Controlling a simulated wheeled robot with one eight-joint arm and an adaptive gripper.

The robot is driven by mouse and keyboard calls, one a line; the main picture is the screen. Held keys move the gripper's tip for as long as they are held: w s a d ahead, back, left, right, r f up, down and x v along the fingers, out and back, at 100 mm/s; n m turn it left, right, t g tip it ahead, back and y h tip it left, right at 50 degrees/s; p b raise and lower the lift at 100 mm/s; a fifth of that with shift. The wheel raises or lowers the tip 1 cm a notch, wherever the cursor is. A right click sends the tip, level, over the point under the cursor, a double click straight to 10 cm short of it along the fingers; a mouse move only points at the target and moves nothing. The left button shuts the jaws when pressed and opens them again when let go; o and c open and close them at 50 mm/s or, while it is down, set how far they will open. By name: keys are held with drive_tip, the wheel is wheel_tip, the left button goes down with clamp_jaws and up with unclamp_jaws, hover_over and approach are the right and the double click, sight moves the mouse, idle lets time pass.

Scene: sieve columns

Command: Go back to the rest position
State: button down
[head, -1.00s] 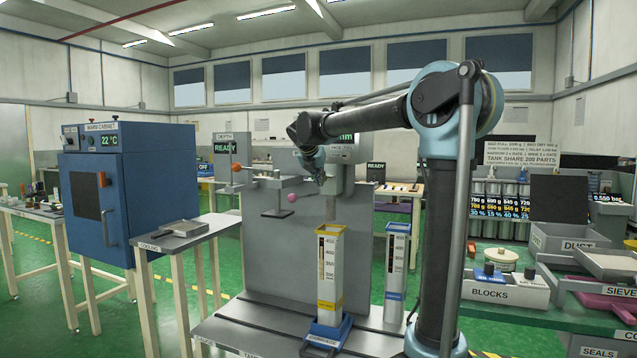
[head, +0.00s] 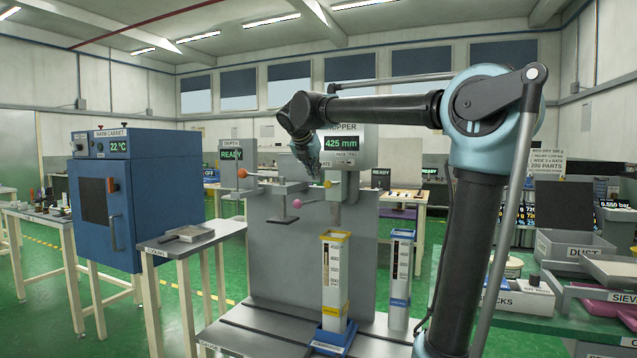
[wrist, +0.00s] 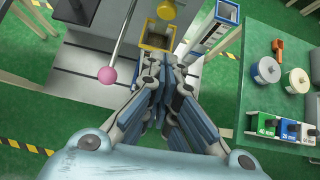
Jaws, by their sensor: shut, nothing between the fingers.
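My gripper (head: 314,168) hangs from my raised arm in front of the hopper (head: 341,143), whose display reads 425 mm. In the wrist view its fingers (wrist: 165,100) are together with nothing between them.
A pink ball on a lever (head: 297,204) and an orange ball (head: 243,173) stick out near the gripper. A blue warm cabinet (head: 105,195) stands at left beside the cooling table (head: 195,238). A green bench (head: 560,310) with bins is at right.

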drive_tip(key=shift+s+a+r, duration=0.15)
drive_tip(key=shift+s+r, duration=0.3)
drive_tip(key=s+d+f+m+g, duration=0.4)
drive_tip(key=s+d+f+m, duration=1.2)
drive_tip(key=d+f, duration=0.35)
drive_tip(key=s+d+f+m+g+y, duration=0.1)
drive_tip(key=s+d+f+m, duration=0.1)
drive_tip(key=s+f+m, duration=0.6)
drive_tip(key=s+d+f+m+g+y, duration=0.1)
drive_tip(key=s+d+f+m, duration=0.2)
drive_tip(key=s+f+m, duration=0.5)
drive_tip(key=s+f, duration=0.4)
drive_tip(key=f, duration=0.2)
drive_tip(key=shift+s+d+f+y, duration=0.15)
drive_tip(key=shift+d+f+y, duration=0.2)
drive_tip(key=shift+y, duration=0.05)
